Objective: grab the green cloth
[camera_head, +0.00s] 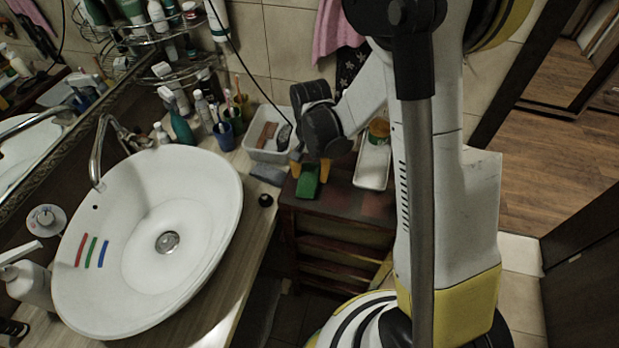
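The green cloth (308,184) is at the left end of the dark wooden cabinet top, small and partly hidden by my gripper. My gripper (310,171) points down right at the cloth. Its two orange fingertips stand apart, one on each side of the cloth. I cannot tell whether they touch it. The cloth looks low, at the height of the cabinet top, and I see no clear gap under it.
A white bin (262,152) with small items stands behind and left of the gripper. A white tray (372,182) with a yellow-brown thing (379,130) lies right. The white basin (130,285) is on the counter at left. Cups with toothbrushes (224,136) stand behind.

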